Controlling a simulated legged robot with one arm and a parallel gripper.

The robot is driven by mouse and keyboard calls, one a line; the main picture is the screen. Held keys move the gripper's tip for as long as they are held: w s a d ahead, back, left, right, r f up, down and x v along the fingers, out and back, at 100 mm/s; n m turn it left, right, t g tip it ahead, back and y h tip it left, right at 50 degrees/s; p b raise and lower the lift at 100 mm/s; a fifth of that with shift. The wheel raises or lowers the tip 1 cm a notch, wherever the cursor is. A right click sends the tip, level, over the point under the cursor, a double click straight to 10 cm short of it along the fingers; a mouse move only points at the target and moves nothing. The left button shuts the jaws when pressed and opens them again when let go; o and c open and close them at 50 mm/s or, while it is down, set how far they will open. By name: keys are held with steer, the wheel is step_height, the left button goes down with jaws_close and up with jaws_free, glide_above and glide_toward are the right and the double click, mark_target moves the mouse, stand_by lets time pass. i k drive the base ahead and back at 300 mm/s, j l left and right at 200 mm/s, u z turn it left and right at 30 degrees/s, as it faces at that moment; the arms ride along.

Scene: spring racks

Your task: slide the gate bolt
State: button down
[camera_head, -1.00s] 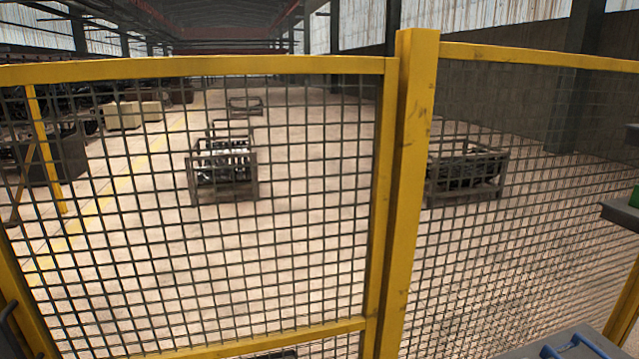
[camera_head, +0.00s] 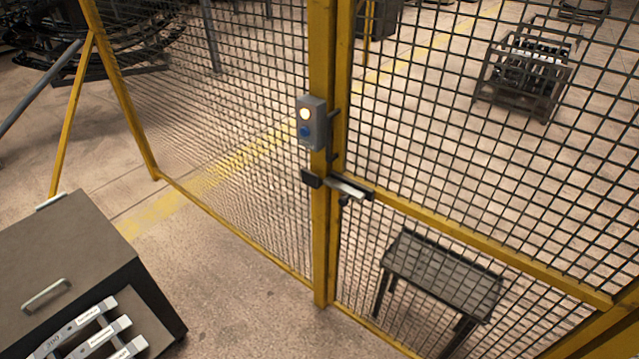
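The gate bolt (camera_head: 347,188) is a short grey metal bar lying across the join between the yellow gate post and the gate's frame, a little right of the picture's middle. A dark block (camera_head: 312,180) sits at its left on the post. A dark stub hangs below the bolt. I cannot tell how far the bolt is slid. The mesh gate (camera_head: 480,248) with its yellow frame stands to the right of the post (camera_head: 320,240) and looks closed. My gripper is not in view.
A grey box with a lit round button and a blue button (camera_head: 311,124) is on the post above the bolt. A dark cabinet (camera_head: 60,250) with labelled grey bars stands at lower left. A dark table (camera_head: 440,270) and a wire crate (camera_head: 522,75) are behind the mesh.

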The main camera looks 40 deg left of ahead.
mark_target(349, 192)
steer(key=u, duration=1.4)
